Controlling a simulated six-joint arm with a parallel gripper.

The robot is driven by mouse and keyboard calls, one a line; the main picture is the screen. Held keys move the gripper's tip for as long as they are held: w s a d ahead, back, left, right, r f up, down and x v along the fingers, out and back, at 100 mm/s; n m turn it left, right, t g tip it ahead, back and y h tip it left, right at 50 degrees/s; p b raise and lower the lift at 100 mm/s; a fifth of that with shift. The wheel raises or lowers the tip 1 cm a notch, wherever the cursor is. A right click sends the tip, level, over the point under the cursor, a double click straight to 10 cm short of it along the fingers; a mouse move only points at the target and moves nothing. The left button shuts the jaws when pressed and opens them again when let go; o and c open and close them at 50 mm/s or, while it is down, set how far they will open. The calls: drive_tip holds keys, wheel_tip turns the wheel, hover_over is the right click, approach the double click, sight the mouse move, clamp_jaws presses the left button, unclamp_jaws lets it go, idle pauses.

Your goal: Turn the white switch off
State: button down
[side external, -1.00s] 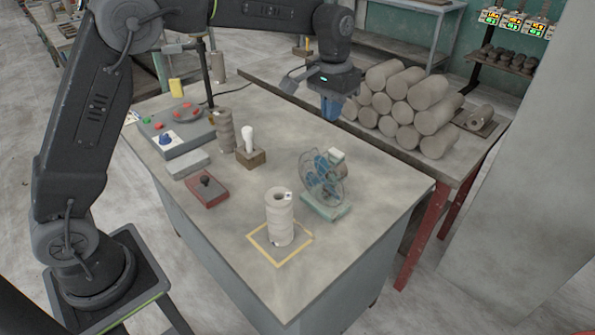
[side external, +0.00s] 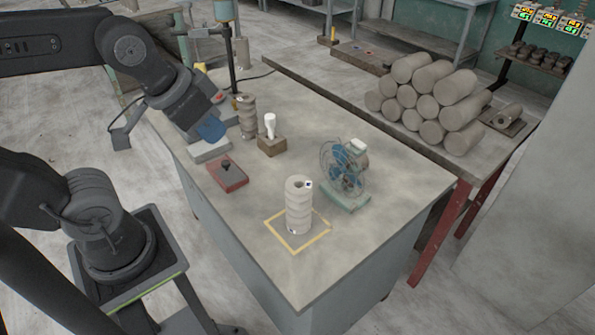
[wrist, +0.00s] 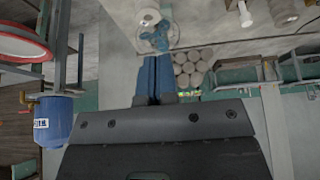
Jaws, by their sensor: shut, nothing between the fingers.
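A white upright piece (side external: 270,124) stands on a brown block (side external: 272,146) in the middle of the table; I cannot tell whether it is the white switch. A pale flat box (side external: 209,151) lies to its left, partly behind my gripper; its top is partly hidden. A red box with a black knob (side external: 227,176) lies in front of it. My gripper (side external: 212,129) is shut and empty, with its blue fingers just over or beside the pale box; contact cannot be told. In the wrist view its fingers (wrist: 155,62) are together.
A ringed clay stack (side external: 299,205) stands in a yellow square, with a small fan (side external: 347,172) to its right. Another ringed stack (side external: 246,116) stands behind the pale box. Clay logs (side external: 433,100) are piled on the side table.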

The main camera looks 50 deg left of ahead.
drive_tip(key=shift+s+f, duration=0.2)
drive_tip(key=shift+s, duration=0.05)
drive_tip(key=shift+w+r, duration=0.1)
drive_tip(key=w+d+r+g, duration=0.1)
drive_tip(key=w+r+g, duration=0.15)
drive_tip(key=w, duration=0.95)
drive_tip(key=w+r+g, duration=0.2)
drive_tip(key=w+r, duration=0.1)
drive_tip(key=w, duration=1)
drive_tip(key=w+f+g, duration=0.1)
drive_tip(key=w+f, duration=0.4)
drive_tip(key=w, duration=0.2)
drive_tip(key=shift+w+d, duration=0.35)
drive_tip(key=shift+d, duration=0.1)
drive_tip(key=shift+f, duration=0.15)
wheel_tip(320, 180, down, 14)
